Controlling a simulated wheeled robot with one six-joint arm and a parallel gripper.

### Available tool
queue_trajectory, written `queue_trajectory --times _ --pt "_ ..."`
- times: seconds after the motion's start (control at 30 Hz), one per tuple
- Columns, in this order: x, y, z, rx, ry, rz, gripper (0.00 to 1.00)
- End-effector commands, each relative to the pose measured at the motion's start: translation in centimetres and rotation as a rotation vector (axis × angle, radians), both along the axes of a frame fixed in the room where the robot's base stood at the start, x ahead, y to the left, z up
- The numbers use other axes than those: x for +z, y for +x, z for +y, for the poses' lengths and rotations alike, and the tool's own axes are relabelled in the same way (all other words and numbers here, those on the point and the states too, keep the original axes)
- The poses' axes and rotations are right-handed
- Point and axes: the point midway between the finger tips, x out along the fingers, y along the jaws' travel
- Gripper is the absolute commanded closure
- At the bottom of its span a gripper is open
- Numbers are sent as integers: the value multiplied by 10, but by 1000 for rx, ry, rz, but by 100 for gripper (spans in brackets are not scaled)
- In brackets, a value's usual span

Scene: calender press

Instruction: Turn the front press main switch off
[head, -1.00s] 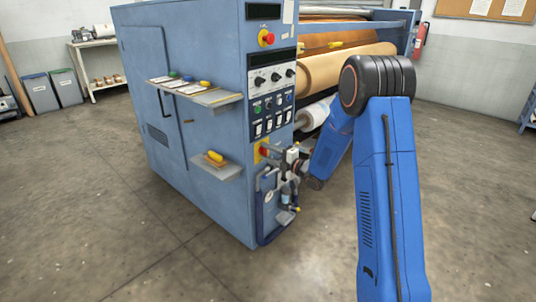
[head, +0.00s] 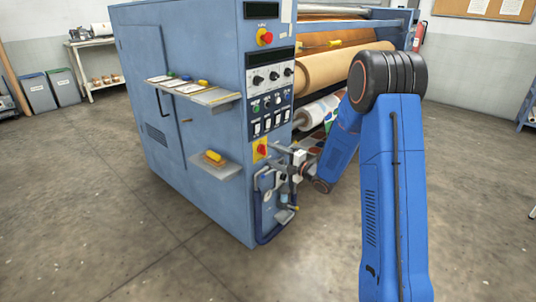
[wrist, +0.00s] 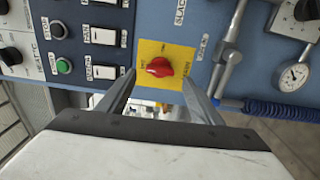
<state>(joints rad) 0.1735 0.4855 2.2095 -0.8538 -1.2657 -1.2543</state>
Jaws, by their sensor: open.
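The main switch is a red rotary knob on a square yellow plate (head: 261,148), low on the narrow front face of the blue press cabinet (head: 190,110). In the wrist view the red knob (wrist: 158,67) appears just beyond and between my fingertips, with its yellow plate around it. The plate's lettering is too small to read surely. My gripper (wrist: 160,88) is open and empty, one finger on each side of the knob in that view. In the head view my gripper (head: 277,158) is just right of the switch; I see no clear contact.
A red emergency button (head: 265,37) and rows of knobs and rocker switches (head: 267,125) sit above. A gauge (wrist: 294,77) and blue hose (wrist: 270,107) are close to the right finger in the wrist view. Shelves (head: 217,163) project from the cabinet's left side. The floor in front is clear.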

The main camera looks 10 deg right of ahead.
Motion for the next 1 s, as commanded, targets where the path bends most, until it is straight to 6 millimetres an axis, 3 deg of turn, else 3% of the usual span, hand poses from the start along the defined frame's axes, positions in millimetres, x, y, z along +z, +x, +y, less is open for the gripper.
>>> queue_trajectory --times 0.6,1.0 --pt "-1 -94 -69 -2 0 2 41" --pt "-1 -109 -79 0 -1 1 41"
